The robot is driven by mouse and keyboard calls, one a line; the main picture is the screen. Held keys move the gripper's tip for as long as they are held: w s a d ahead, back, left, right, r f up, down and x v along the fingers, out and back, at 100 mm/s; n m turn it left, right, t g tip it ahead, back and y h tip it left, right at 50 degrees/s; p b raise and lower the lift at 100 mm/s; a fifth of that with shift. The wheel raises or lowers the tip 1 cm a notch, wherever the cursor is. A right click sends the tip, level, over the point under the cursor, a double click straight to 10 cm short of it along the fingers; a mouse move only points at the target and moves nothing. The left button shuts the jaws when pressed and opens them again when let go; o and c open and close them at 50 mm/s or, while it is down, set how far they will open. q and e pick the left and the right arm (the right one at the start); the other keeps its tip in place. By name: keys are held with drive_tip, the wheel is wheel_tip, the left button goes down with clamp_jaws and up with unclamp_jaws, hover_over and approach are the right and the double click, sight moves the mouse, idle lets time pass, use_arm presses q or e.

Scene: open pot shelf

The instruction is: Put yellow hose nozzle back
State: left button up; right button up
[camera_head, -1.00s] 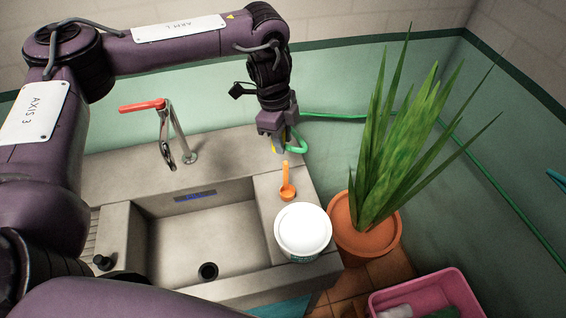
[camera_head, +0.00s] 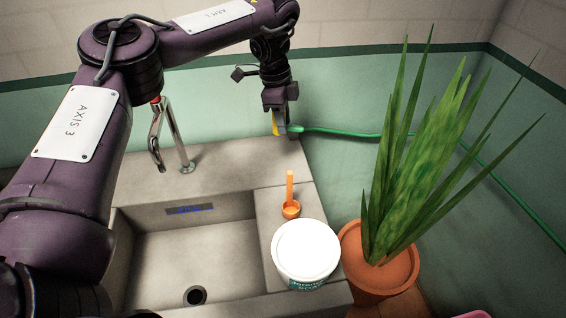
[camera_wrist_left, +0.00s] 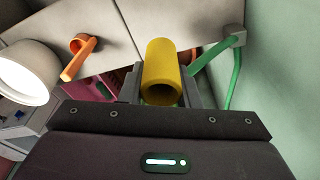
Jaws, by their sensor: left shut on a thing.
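The yellow hose nozzle (camera_head: 275,124) is in my left gripper (camera_head: 283,132), above the back right corner of the sink counter and in front of the green wall. In the left wrist view the nozzle (camera_wrist_left: 163,65) is a yellow tube with its open end towards the camera, between the fingers of my left gripper (camera_wrist_left: 160,90). The green hose (camera_head: 345,132) runs right from the gripper along the wall. How the hose joins the nozzle is hidden. My right gripper is not in view.
An orange scoop (camera_head: 290,207) and a white tub (camera_head: 306,250) stand on the counter right of the sink basin (camera_head: 190,250). The tap (camera_head: 170,135) is left of the gripper. A potted plant (camera_head: 380,270) stands right. A small grey block (camera_wrist_left: 234,37) is by the hose.

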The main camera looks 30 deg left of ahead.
use_arm(q)
wheel_tip(320, 180, down, 7)
drive_tip(key=shift+b, duration=0.8)
drive_tip(key=shift+f, duration=0.55)
drive_tip(key=shift+f+p, duration=0.4)
drive_tip(key=shift+f, duration=1.9)
drive_tip(key=o, duration=1.1)
drive_tip(key=shift+f, duration=0.1)
drive_tip(key=shift+c, duration=0.2)
